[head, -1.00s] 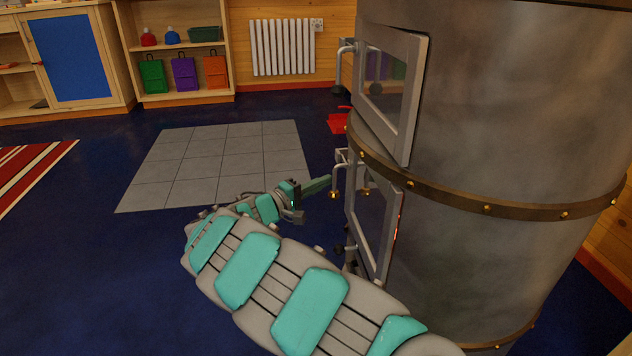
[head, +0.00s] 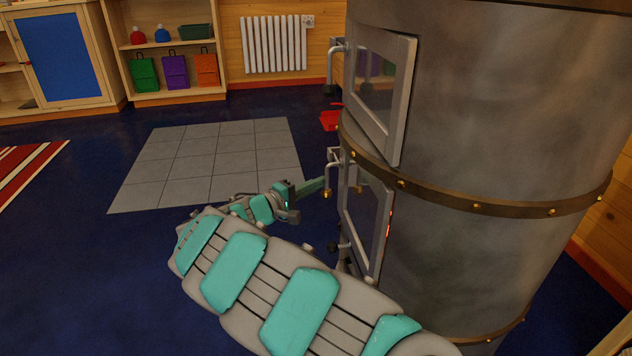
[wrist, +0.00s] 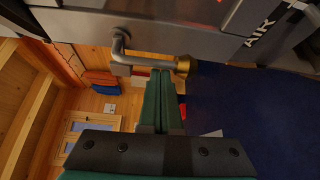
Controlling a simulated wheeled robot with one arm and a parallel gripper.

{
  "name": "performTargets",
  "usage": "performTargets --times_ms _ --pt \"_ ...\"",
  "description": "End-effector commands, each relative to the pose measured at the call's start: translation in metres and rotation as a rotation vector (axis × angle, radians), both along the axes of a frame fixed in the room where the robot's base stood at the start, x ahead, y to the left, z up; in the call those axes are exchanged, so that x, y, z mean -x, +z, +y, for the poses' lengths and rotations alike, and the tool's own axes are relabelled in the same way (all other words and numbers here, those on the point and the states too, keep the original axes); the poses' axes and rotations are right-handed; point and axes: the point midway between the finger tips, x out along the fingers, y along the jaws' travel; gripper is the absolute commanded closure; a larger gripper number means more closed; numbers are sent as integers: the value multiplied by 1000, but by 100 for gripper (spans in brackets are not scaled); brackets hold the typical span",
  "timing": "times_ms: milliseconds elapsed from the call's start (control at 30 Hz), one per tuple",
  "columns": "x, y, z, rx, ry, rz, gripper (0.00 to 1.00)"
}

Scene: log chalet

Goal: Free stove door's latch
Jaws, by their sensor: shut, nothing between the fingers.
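The round metal stove (head: 490,130) stands at the right with an upper glazed door (head: 382,90) and a lower glazed door (head: 367,222). A bent grey latch handle with a brass end (head: 327,191) sticks out at the lower door's left edge. In the wrist view the same latch handle (wrist: 150,60) crosses just beyond my fingertips, its brass knob to their right. My gripper (head: 324,182) is shut and empty, its green fingers pointing at the handle. The fingers also show in the wrist view (wrist: 160,74). I cannot tell whether the tips touch the bar.
The upper door has its own handle (head: 331,85). A brass-studded band (head: 470,204) rings the stove. Grey floor tiles (head: 205,165) and open blue floor lie to the left. A red object (head: 331,119) lies behind the stove. Shelves (head: 175,95) and a radiator (head: 273,44) line the back wall.

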Motion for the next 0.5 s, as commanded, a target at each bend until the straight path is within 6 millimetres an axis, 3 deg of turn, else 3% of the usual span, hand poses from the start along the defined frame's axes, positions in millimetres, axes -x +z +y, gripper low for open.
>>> performTargets --times_ms 500 --pt "5 2 -2 26 -1 91 100"
